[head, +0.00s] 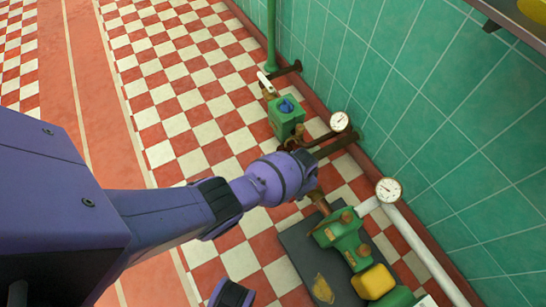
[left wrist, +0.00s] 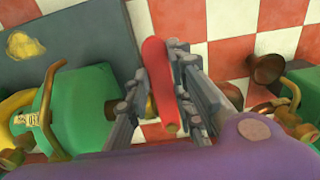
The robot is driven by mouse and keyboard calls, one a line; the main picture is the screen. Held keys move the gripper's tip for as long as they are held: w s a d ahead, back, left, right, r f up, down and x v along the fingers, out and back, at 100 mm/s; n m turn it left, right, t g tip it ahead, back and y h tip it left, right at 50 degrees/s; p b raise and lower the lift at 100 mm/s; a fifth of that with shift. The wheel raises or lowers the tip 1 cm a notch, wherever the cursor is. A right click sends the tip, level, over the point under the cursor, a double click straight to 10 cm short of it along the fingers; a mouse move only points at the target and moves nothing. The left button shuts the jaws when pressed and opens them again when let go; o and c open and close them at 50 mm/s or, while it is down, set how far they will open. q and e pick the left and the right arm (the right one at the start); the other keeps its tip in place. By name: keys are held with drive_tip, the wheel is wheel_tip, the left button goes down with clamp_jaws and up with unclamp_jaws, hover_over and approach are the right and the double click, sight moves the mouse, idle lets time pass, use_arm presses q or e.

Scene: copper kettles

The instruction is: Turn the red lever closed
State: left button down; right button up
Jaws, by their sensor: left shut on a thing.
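The red lever (left wrist: 157,60) shows in the left wrist view as a long red bar between the two grey fingers of my left gripper (left wrist: 161,88). The gripper is shut on it. In the head view my purple left arm reaches across the checkered floor and its wrist hides the lever and the fingers.
A green pump (head: 342,234) with a yellow part (head: 373,281) stands on a dark plate (head: 305,247). A green valve block (head: 286,117) with a blue top lies farther off. Gauges (head: 388,190) and pipes run along the green tiled wall (head: 430,110). The checkered floor (head: 185,75) is open on the left.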

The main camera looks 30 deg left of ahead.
use_arm(q)
drive_tip(key=c, duration=1.5)
unclamp_jaws()
drive_tip(key=shift+d, duration=0.1)
drive_tip(key=shift+r, duration=6)
